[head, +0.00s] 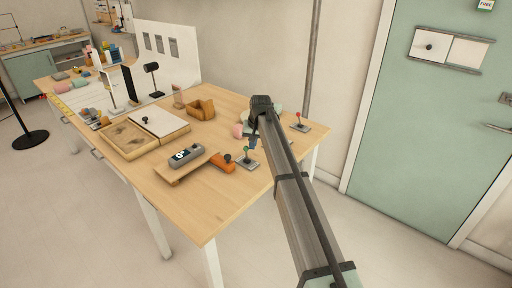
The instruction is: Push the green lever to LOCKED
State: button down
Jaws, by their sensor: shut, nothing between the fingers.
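The green lever (246,150) has a green knob on a short stem. It rises from a small grey base plate (248,165) near the right front part of the wooden table. My gripper (253,147) points down just behind and to the right of the green knob, and its fingers look closed and empty. The gripper is small here, so I cannot tell whether it touches the lever. I cannot make out a LOCKED mark by the lever or which way the lever leans.
A red-knobbed lever (299,117) stands behind to the right. An orange block with a dark knob (222,163) and a grey device with a display (185,155) lie left of the green lever. A pink object (237,131) sits close behind. The table's front corner (205,225) is bare.

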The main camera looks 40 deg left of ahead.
jog(key=shift+a+r+h, duration=0.1)
jog(key=shift+a+h, duration=0.2)
jog(key=shift+h, duration=0.2)
jog(key=shift+r, duration=0.15)
jog(key=shift+r, duration=0.65)
jog(key=shift+d, duration=0.1)
notch_tip(320, 180, up, 12)
jog(key=w+d, duration=0.1)
jog(key=d, duration=0.1)
jog(key=shift+w+d, duration=0.3)
jog(key=shift+d, duration=0.1)
jog(key=shift+f, duration=0.1)
